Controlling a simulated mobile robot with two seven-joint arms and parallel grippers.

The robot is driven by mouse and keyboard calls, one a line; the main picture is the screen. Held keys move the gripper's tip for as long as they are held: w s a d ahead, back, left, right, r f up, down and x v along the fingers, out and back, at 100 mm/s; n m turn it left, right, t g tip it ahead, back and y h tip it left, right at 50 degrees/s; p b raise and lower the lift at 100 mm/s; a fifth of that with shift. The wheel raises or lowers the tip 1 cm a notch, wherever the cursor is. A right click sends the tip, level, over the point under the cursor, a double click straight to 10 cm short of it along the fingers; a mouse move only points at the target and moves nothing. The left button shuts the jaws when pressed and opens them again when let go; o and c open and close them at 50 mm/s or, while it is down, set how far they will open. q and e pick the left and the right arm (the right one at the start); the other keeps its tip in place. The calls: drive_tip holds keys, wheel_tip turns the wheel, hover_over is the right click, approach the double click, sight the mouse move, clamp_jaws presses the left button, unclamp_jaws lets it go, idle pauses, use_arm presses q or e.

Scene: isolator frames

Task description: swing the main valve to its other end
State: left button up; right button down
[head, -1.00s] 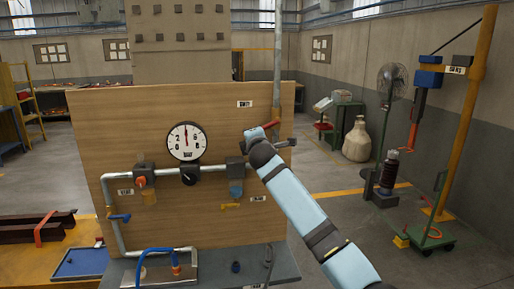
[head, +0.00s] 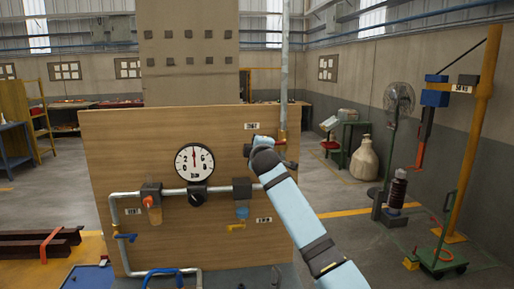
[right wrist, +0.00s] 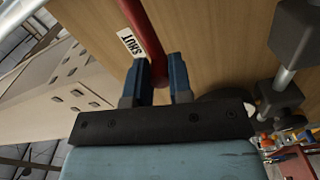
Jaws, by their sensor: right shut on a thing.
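The main valve's red lever (right wrist: 143,30) shows in the right wrist view, running down from the top edge between the two blue fingers. My right gripper (right wrist: 160,80) is shut on this lever. A white label reading SHUT (right wrist: 130,42) is on the wooden board just beside the lever; it also shows in the head view (head: 251,126). My left gripper is not in view.
A fan (head: 398,100) and a yellow post (head: 478,130) stand at the right.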

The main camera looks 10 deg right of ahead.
drive_tip(key=c, duration=1.2)
unclamp_jaws()
drive_tip(key=shift+c, duration=0.2)
drive_tip(key=shift+o, duration=0.9)
drive_tip(key=shift+w+d, duration=0.1)
drive_tip(key=shift+w, duration=0.05)
drive_tip(key=s+b, duration=0.3)
drive_tip(key=s, duration=1.1)
drive_tip(key=shift+d, duration=0.2)
drive_tip(key=shift+w+f, duration=0.1)
